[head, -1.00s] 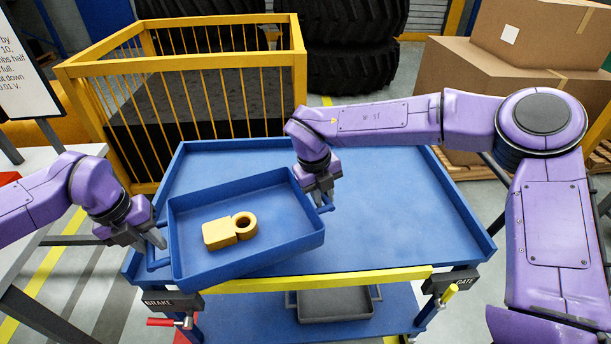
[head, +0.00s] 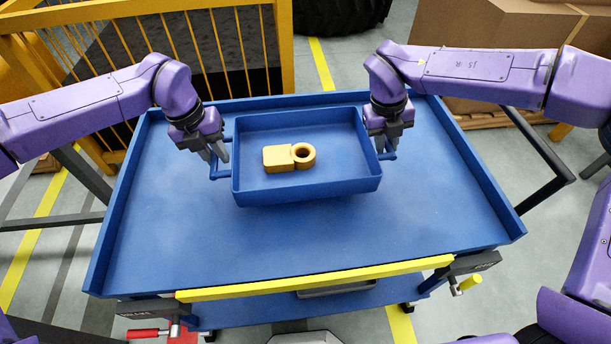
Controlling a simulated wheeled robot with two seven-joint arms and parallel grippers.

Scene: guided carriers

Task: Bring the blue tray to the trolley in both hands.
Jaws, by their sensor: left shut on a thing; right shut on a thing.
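The blue tray (head: 308,193) is over the back middle part of the blue trolley (head: 300,238), roughly level. I cannot tell for sure whether its underside touches the trolley top. A yellow part with a ring (head: 289,157) lies in the tray. My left gripper (head: 218,158) is shut on the tray's left handle (head: 222,177). My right gripper (head: 383,146) is shut on the tray's right handle (head: 391,156). The fingers partly hide both handles.
The trolley has a raised blue rim and a yellow front bar (head: 315,279). A red-handled lever (head: 146,333) is at its front left. A yellow cage (head: 150,40) stands behind left, cardboard boxes (head: 480,30) behind right. The trolley top in front of the tray is clear.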

